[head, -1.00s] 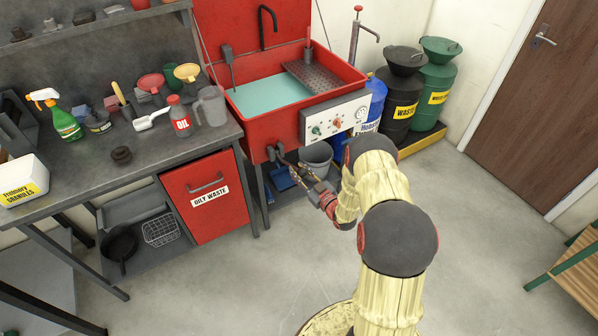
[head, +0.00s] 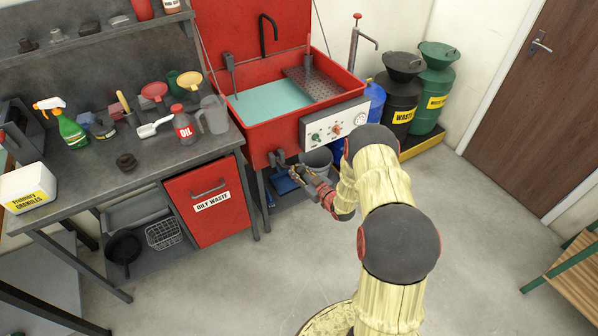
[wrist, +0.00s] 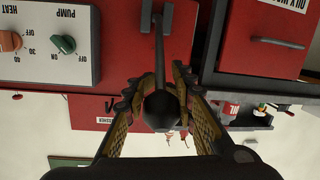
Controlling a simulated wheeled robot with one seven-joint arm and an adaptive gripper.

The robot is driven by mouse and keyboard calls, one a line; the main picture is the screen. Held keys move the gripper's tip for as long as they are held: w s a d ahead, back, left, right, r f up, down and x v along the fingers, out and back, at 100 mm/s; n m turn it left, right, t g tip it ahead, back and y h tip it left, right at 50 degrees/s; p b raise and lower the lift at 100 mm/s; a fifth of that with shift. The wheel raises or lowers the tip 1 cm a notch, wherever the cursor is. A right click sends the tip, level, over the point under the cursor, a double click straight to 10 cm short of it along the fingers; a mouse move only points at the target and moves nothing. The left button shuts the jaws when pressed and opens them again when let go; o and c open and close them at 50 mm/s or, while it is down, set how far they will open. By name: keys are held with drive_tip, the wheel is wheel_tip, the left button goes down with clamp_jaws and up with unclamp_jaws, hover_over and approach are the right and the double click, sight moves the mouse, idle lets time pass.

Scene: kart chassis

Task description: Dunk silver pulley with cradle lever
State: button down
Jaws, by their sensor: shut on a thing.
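My gripper (head: 299,173) is below the front of the red sink unit. In the wrist view my gripper (wrist: 157,88) has its fingers on either side of the dark round knob of a lever (wrist: 161,108), shut on it. The lever's arm (wrist: 159,45) runs from the knob to the red front panel. In the head view the lever (head: 277,158) sticks out left of the control panel. The perforated grey cradle (head: 318,86) is at the right of the sink, above the teal liquid (head: 268,101). I cannot make out the silver pulley.
The control panel (head: 336,124) is close to my gripper, and a grey bucket (head: 318,158) stands below it. The oily waste bin (head: 207,199) is to the left under the cluttered workbench (head: 85,190). Drums (head: 402,97) stand at the right. Floor in front is clear.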

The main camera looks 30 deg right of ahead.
drive_tip(key=shift+w+r+g+p, duration=0.3)
drive_tip(key=shift+w+r+p, duration=0.1)
drive_tip(key=shift+r, duration=0.3)
drive_tip(key=c, duration=1.4)
unclamp_jaws()
drive_tip(key=shift+a+f, duration=0.1)
drive_tip(key=shift+s, duration=0.15)
drive_tip(key=v, duration=1.2)
drive_tip(key=shift+f, duration=0.1)
